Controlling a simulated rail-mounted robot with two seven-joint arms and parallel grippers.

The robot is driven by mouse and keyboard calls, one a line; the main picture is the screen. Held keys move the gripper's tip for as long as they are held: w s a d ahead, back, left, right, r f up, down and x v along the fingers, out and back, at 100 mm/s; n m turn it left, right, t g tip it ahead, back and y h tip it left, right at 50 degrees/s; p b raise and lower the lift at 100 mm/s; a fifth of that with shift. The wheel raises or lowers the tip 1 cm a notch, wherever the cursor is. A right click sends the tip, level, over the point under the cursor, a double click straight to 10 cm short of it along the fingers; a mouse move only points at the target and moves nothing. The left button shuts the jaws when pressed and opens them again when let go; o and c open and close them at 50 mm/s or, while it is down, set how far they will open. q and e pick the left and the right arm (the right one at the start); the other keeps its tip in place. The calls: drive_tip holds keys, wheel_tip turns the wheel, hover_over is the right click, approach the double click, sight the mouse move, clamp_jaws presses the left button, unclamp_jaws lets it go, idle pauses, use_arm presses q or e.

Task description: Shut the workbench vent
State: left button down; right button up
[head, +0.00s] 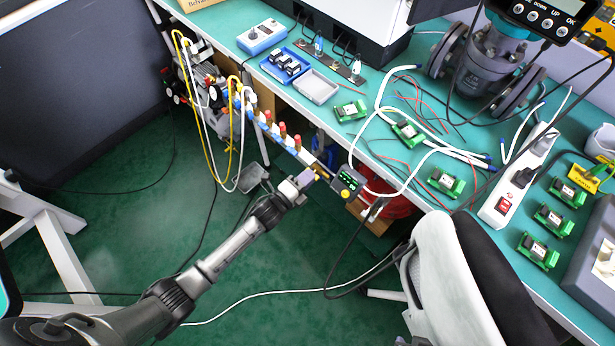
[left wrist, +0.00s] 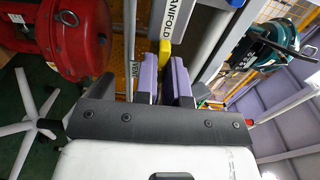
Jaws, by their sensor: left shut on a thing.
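The vent's yellow handle (left wrist: 165,50) shows in the left wrist view between the purple finger pads of my left gripper (left wrist: 164,68). The gripper is shut on it. A label reading VENT (left wrist: 134,72) is beside the left finger, and the grey bar marked MANIFOLD (left wrist: 168,20) runs above. In the head view my left gripper (head: 306,178) reaches the right end of the manifold (head: 285,142), below the bench edge. The fingers hide most of the handle there, and its exact angle is hard to tell. My right gripper is not in view.
A chair (head: 440,275) stands at lower right. White and yellow hoses (head: 233,150) hang at left. The green floor below is mostly clear.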

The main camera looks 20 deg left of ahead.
use_arm(q)
drive_tip(key=n+p, duration=0.5)
drive_tip(key=n, duration=1.2)
drive_tip(key=shift+n+p, duration=0.35)
drive_tip(key=shift+n, duration=0.35)
idle(0.4)
drive_tip(key=c, duration=1.2)
unclamp_jaws()
drive_tip(key=shift+s, duration=0.1)
